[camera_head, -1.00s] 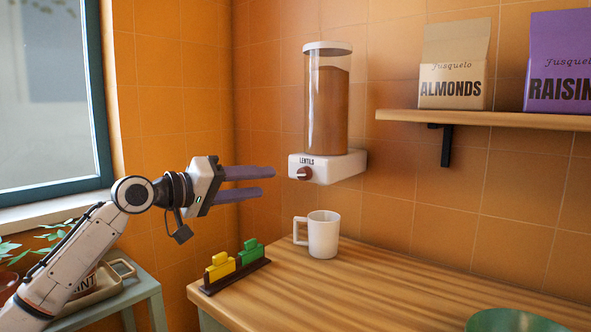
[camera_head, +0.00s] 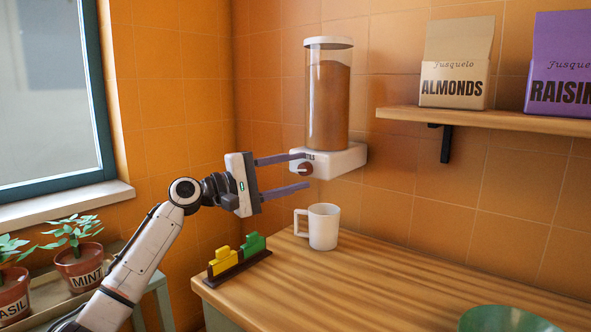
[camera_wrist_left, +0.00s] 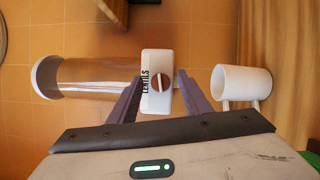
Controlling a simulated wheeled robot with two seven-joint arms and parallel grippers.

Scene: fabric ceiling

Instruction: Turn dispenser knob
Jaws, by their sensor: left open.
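The lentil dispenser (camera_head: 329,105) is a clear cylinder with brown contents on a white base (camera_head: 345,160), mounted on the tiled wall. Its round reddish-brown knob (camera_head: 306,168) is on the base's front face. In the left wrist view the picture is turned sideways, and the knob (camera_wrist_left: 160,82) lies between the fingers, with a pale slot line across it. My left gripper (camera_head: 297,172) is open, one finger at the knob's upper edge and one below it. I cannot tell whether the fingers touch the knob. My right gripper is not in view.
A white mug (camera_head: 323,227) stands on the wooden counter (camera_head: 370,275) below the dispenser. Yellow and green clips (camera_head: 238,252) stand in a dark holder at the counter's left edge. A shelf (camera_head: 490,118) with bags is at right; potted herbs (camera_head: 80,265) are at left.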

